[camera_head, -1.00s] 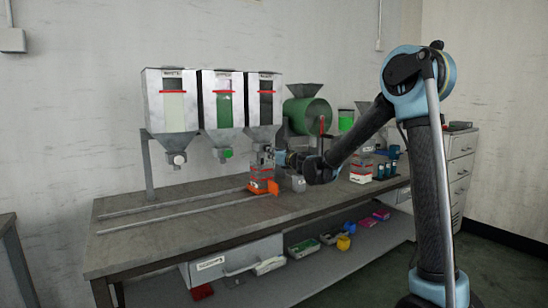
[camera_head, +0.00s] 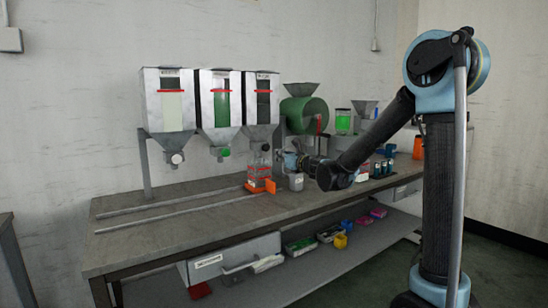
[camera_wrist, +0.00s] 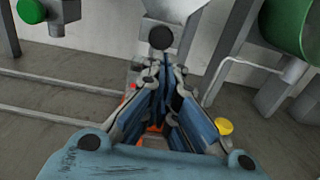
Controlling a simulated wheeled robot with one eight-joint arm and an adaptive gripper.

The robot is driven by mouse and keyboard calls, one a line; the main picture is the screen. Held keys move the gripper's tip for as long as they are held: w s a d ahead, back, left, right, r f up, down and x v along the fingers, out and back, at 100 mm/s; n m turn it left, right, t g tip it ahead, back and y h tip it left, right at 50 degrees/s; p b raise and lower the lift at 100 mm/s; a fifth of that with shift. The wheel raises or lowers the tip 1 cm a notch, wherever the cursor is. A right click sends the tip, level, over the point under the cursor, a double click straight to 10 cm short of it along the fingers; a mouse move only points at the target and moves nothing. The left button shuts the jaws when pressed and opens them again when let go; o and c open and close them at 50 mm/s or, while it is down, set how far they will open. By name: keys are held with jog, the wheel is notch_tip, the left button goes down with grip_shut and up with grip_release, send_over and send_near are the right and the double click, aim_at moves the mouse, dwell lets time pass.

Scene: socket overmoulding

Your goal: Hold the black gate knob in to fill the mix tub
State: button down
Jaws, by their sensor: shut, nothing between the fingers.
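The black gate knob (camera_wrist: 162,38) shows in the wrist view, on the outlet below the dark-filled hopper (camera_head: 262,100). My gripper (camera_wrist: 163,68) is shut and empty, its fingertips just in front of the knob. I cannot tell whether they touch it. In the head view my gripper (camera_head: 280,160) is beside the outlet, coming from the right. The clear mix tub (camera_head: 260,172) with red markings sits on the orange carriage (camera_head: 271,186) under this hopper. In the wrist view the fingers mostly hide the tub. Its fill level is too small to tell.
A white-filled hopper (camera_head: 170,100) and a green-filled hopper (camera_head: 221,100) hang to the left. Two rails (camera_head: 170,210) run along the bench's left part, which is clear. A grey cup (camera_head: 296,182) stands right of the carriage. A green drum (camera_head: 303,113) is behind my arm.

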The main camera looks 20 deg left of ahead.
jog(key=shift+v, duration=2.6)
jog(key=s+d+f+n+g+h, duration=0.3)
jog(key=s+d+f+n, duration=0.5)
jog(key=s+d, duration=0.3)
jog(key=s+d+f+n+g+h, duration=0.3)
jog(key=s+d+f+n+h, duration=0.3)
jog(key=s+d, duration=0.6)
jog(key=s+d+f+n+g+h, duration=0.3)
jog(key=s+d+f+n, duration=0.7)
jog(key=d, duration=1)
jog(key=shift+s+d+f+n+g+h, duration=0.2)
jog(key=shift+s+f+n+g+h, duration=0.1)
jog(key=shift+s+n+h, duration=0.65)
